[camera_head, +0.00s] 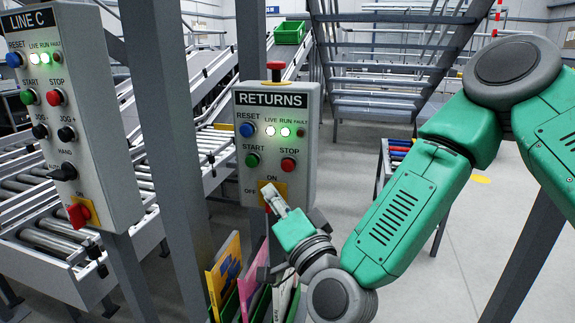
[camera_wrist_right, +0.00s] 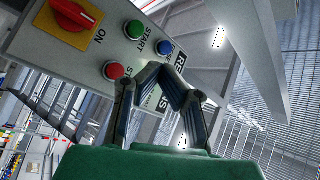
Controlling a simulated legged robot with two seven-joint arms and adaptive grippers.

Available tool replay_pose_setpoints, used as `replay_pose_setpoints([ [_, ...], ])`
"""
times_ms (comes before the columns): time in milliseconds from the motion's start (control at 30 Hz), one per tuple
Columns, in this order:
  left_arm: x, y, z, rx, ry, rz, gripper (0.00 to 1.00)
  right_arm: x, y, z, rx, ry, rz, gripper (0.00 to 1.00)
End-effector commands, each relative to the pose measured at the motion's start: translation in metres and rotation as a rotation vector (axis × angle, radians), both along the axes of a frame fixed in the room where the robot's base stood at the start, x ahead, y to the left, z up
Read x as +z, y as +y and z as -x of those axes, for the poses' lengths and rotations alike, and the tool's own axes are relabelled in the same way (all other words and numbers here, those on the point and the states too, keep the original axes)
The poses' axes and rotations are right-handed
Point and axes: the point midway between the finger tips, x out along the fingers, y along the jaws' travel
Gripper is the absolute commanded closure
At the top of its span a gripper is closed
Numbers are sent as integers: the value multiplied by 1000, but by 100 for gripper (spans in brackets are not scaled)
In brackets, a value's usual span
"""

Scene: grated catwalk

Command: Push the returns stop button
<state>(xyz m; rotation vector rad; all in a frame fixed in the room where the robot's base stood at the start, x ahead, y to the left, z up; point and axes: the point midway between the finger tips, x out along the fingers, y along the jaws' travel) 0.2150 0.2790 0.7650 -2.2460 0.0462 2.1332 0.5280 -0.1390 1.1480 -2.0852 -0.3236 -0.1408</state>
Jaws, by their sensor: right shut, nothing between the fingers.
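The returns panel (camera_head: 242,118) is a grey box on a post in the middle of the head view. Its red stop button (camera_head: 288,164) sits at the lower right, beside the green start button (camera_head: 252,160). The stop button also shows in the right wrist view (camera_wrist_right: 114,70), left of the fingertips. My right gripper (camera_head: 270,192) is in front of the panel's lower part, below the stop button, and hides most of the on/off switch. Its fingers are shut and empty (camera_wrist_right: 161,72); I cannot tell whether they touch the panel. My left gripper is not in view.
The Line C panel (camera_head: 92,102) with similar buttons stands at the left, behind which roller conveyors (camera_head: 75,236) run. Grey posts (camera_head: 168,120) rise between the panels. Colourful folders (camera_head: 226,272) stand below the returns panel, close to my right wrist. A red mushroom button (camera_head: 275,68) tops the panel.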

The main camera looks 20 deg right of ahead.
Motion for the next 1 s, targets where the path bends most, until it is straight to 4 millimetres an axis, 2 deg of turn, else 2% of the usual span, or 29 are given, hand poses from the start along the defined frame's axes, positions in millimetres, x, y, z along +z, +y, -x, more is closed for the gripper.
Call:
replay_pose_setpoints([
  [267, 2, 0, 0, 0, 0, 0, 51, 0, -6, -11, -1, 1, 2, 100],
  [700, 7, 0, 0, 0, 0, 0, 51, -1, -40, -60, -1, -1, 1, 100],
  [1000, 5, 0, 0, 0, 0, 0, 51, -1, -48, -73, 0, 1, 2, 100],
])
